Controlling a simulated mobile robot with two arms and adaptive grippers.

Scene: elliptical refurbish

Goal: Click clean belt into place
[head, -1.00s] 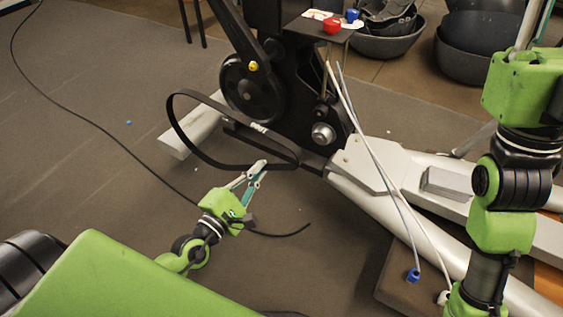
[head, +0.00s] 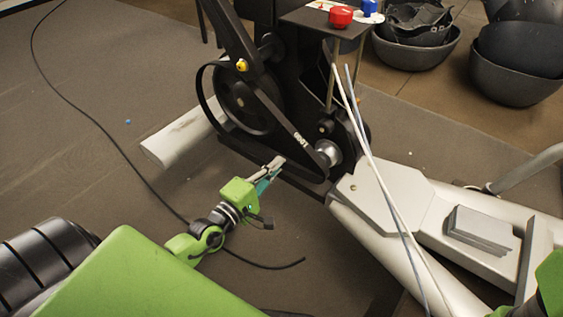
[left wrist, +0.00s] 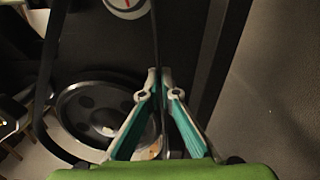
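The clean belt (head: 300,139) is a black loop with white lettering, standing beside the machine's black frame. Its left side hangs near the big black wheel (head: 240,103), and its right end is close to the small silver hub (head: 328,153). I cannot tell whether it is seated on either. My left gripper (head: 277,163) is shut on the belt's lower part. In the left wrist view, the fingertips (left wrist: 161,73) meet around a dark belt strand (left wrist: 156,38), with the wheel (left wrist: 95,112) behind. My right gripper is out of view.
Red (head: 341,17) and blue (head: 370,8) knobs sit on a top plate. White and blue-grey rods (head: 367,135) lean across the light grey base beam (head: 380,200). Dark bowls (head: 520,75) stand at the back right. A black cable (head: 110,155) lies on the open floor at left.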

